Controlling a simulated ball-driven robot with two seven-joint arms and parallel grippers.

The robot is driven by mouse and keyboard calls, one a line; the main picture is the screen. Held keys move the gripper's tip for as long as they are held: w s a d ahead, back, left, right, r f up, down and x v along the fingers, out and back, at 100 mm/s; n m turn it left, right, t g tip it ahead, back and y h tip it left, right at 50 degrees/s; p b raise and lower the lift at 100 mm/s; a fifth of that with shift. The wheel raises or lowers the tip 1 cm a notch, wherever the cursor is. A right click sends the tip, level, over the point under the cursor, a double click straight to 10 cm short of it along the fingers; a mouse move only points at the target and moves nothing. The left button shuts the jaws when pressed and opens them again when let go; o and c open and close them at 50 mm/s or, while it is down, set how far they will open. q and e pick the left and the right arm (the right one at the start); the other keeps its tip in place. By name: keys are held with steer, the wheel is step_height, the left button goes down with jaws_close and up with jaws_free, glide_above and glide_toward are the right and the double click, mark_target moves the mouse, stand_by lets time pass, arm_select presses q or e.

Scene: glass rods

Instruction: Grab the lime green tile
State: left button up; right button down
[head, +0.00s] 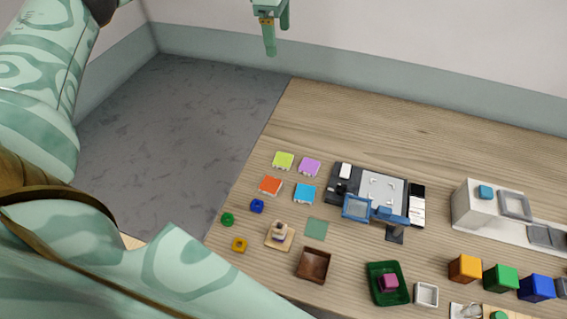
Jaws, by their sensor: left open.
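The lime green tile (283,161) lies flat on the wooden table near its far left edge. A purple tile (309,167) is just to its right, an orange tile (270,186) is in front of it, and a blue tile (305,194) is in front and to the right. My left gripper (270,40) shows at the top of the head view, well apart from the tile and above it in the picture. It is open, with nothing seen in it. Its upper part is cut off by the frame edge. My right gripper is not in view.
A dark device with a blue-framed part (357,207) stands right of the tiles. Blue (257,206), green (227,219) and yellow (239,244) nuts lie in front. A brown tray (313,264) and a green tray (374,296) sit near the front. The table behind the tiles is clear.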

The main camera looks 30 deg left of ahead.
arm_select(q)
step_height(320, 180, down, 12)
steer(key=w+b, duration=0.2)
steer(key=b, duration=0.6)
steer(key=g+b, duration=0.1)
steer(key=b, duration=1.5)
glide_above(285, 159)
steer(key=f, duration=2.6)
steer(key=shift+w+a+f, duration=0.15)
steer(key=shift+a+f, duration=0.05)
steer(key=shift+f, duration=0.1)
steer(key=f+b, duration=0.1)
steer(key=f, duration=0.2)
steer(key=f+b, duration=0.2)
steer(key=shift+s+d+f, duration=0.15)
steer(key=shift+s+f, duration=0.05)
steer(key=shift+f, duration=0.2)
steer(key=shift+r, duration=0.1)
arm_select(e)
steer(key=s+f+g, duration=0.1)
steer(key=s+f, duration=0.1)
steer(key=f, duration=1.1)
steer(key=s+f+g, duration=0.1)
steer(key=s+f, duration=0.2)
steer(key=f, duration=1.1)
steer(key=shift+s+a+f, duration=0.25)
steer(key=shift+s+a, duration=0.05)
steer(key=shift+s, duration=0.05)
